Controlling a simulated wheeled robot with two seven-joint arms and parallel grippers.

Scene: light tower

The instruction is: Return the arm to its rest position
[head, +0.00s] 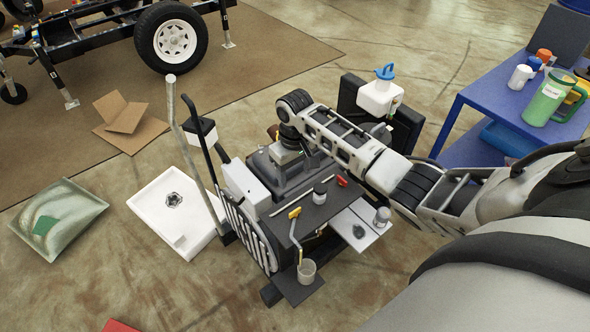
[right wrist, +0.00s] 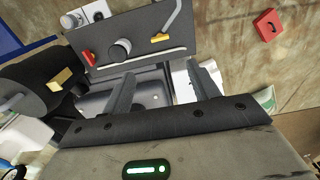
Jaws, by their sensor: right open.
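My right arm reaches in from the right in the head view, over the machine (head: 262,162) of the light tower. My right gripper (head: 284,158) points down at the machine's dark grey top; its fingertips are hard to make out there. In the right wrist view the two fingers of the right gripper (right wrist: 164,84) stand apart with nothing between them. Behind them are a grey recessed part (right wrist: 150,98) and a dark shelf (right wrist: 135,38). I cannot tell whether the fingers touch the machine. My left gripper is not in view.
The shelf holds a dark-lidded jar (head: 320,194), a red piece (head: 342,181) and a yellow-ended tool (head: 295,213). A grey pole (head: 183,130) rises at left. A blue table (head: 490,98) with cups stands right. A white tray (head: 160,205) lies on the floor.

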